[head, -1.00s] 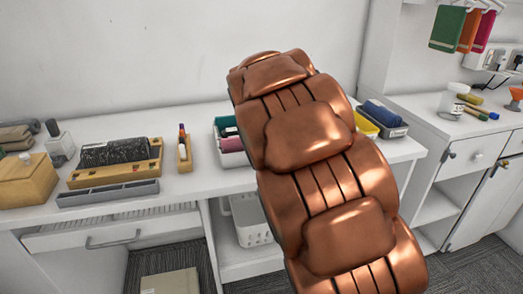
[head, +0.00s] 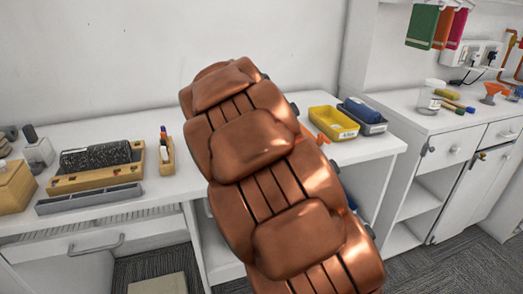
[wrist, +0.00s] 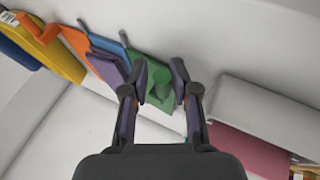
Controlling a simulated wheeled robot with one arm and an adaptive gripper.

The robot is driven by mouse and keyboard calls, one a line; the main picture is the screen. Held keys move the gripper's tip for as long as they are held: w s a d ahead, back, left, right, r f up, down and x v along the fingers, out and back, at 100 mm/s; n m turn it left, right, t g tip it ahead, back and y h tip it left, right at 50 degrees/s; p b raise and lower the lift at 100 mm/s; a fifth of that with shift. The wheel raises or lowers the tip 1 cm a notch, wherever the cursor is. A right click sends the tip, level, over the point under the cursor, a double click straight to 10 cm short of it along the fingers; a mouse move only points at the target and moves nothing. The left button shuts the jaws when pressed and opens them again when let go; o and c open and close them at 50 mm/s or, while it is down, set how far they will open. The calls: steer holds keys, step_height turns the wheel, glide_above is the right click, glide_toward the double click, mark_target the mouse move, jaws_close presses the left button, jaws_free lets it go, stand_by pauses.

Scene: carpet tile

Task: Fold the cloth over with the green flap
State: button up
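A cloth with several coloured parts lies on the white surface in the wrist view. Its green part (wrist: 148,63) is under and between my fingertips, with a raised green bit in the gap. Blue (wrist: 107,47), purple (wrist: 106,68) and orange (wrist: 83,42) parts lie to the left. My gripper (wrist: 163,84) is open around the raised green bit; I cannot tell whether the fingers touch it. In the head view my arm hides the gripper and most of the cloth; only a bit of orange (head: 318,133) shows beside the arm.
A yellow tray (head: 333,123) and a grey tray with a blue roll (head: 363,112) stand right of my arm. A wooden box with a dark block (head: 97,165) and a grey tray (head: 88,198) stand left. Something dark pink (wrist: 250,148) lies near my gripper's right side.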

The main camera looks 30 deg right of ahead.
steer(key=shift+o, duration=0.3)
steer(key=shift+w+a+r, duration=0.15)
steer(key=shift+a, duration=0.05)
steer(key=v, duration=1.1)
steer(key=shift+s+a+r, duration=0.2)
steer(key=shift+s+r, duration=0.05)
steer(key=shift+r, duration=0.05)
